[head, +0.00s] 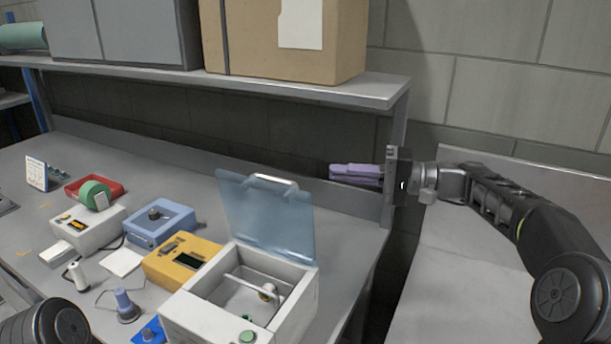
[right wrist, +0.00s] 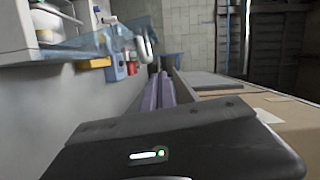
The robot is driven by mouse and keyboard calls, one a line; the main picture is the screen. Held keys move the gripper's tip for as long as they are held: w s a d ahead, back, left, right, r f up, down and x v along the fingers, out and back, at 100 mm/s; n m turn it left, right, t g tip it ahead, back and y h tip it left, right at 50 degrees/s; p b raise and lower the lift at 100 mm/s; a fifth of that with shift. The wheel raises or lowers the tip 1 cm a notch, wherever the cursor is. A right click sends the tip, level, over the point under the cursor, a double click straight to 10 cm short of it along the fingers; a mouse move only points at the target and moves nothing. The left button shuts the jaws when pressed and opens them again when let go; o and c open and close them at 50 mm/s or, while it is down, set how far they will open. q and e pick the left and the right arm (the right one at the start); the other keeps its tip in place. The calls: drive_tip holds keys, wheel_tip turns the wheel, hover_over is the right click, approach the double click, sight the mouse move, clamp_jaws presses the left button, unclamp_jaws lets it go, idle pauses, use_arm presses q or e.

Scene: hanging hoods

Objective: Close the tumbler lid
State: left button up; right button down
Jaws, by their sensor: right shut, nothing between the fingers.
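The tumbler is an open white box (head: 172,317) at the lower middle of the head view. Its translucent blue lid (head: 268,218) stands raised at the back, tilted a little backward, with a pale handle strip on its top edge. The lid also shows in the right wrist view (right wrist: 75,52). Inside the box a rod and a small round part are visible. My right gripper (head: 332,173) has purple fingers, is shut and empty, and points left. It is above and to the right of the lid, apart from it. My left gripper is out of view.
A yellow device (head: 182,263), a blue device (head: 162,222) and a white device (head: 88,228) stand left of the tumbler. A shelf (head: 300,88) with a cardboard box (head: 290,40) overhangs the bench behind, close above my right gripper. A shelf post (head: 388,205) is near it.

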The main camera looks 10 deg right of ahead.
sight(273, 210)
drive_tip(key=a+p, duration=0.1)
drive_tip(key=a, duration=0.2)
drive_tip(key=a+p, duration=0.1)
drive_tip(key=a, duration=0.3)
drive_tip(key=a+p, duration=0.2)
drive_tip(key=a, duration=0.1)
drive_tip(key=shift+w+a+f, duration=0.2)
drive_tip(key=shift+w+a, duration=0.2)
drive_tip(key=shift+s+a+f, duration=0.1)
drive_tip(key=shift+s+a, duration=0.05)
drive_tip(key=shift+s, duration=0.15)
drive_tip(key=shift+s+a+f, duration=0.1)
drive_tip(key=shift+a+f, duration=0.05)
drive_tip(key=shift+a, duration=0.05)
